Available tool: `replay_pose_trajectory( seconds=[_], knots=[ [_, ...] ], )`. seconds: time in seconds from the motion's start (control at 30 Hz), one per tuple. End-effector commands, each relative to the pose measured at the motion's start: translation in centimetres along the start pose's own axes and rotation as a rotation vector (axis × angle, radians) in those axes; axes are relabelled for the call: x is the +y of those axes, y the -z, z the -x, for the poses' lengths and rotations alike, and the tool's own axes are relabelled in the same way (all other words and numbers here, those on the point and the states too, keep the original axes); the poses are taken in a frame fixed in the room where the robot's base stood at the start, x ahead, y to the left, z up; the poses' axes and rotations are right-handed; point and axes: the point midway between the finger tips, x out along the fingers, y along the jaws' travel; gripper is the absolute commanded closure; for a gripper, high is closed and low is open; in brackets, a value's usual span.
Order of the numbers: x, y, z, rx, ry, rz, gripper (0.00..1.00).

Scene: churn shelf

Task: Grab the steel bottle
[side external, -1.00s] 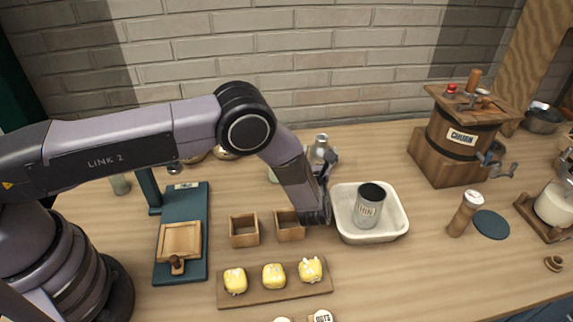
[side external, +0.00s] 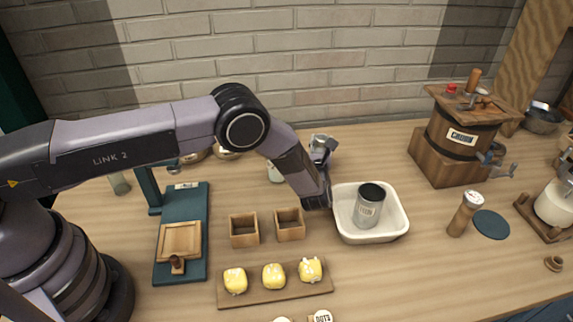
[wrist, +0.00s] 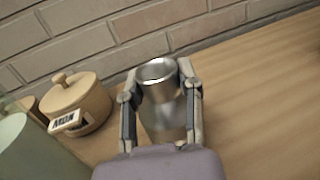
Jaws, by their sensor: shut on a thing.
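The steel bottle (wrist: 160,72) is a shiny silver vessel with a round rim at its top. In the wrist view it sits between the two fingers of my gripper (wrist: 160,90), one finger along each side, and the gripper is shut on it. In the side view only the upper part of the bottle (side external: 319,141) shows, behind the end of my gripper (side external: 328,155). Its lower part is hidden there by my arm, and I cannot tell whether its base touches the table.
A white basin (side external: 398,222) holding a grey labelled can (side external: 368,210) stands just right of my gripper. Two wooden boxes (side external: 290,232) and a board of yellow pieces (side external: 312,288) lie in front. A lidded wooden pot (wrist: 78,103) is left of the bottle. A brick wall (side external: 330,65) is behind.

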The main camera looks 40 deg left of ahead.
Motion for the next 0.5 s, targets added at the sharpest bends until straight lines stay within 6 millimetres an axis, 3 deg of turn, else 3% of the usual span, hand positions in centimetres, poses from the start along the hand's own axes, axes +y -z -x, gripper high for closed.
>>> replay_pose_trajectory(
  seconds=[0.33,0.5],
  knots=[
    [0.0,-0.2,0.0,-0.002,0.0,0.002,1.0],
    [-0.1,-2.2,-0.1,-0.004,0.0,0.004,1.0]
  ],
)
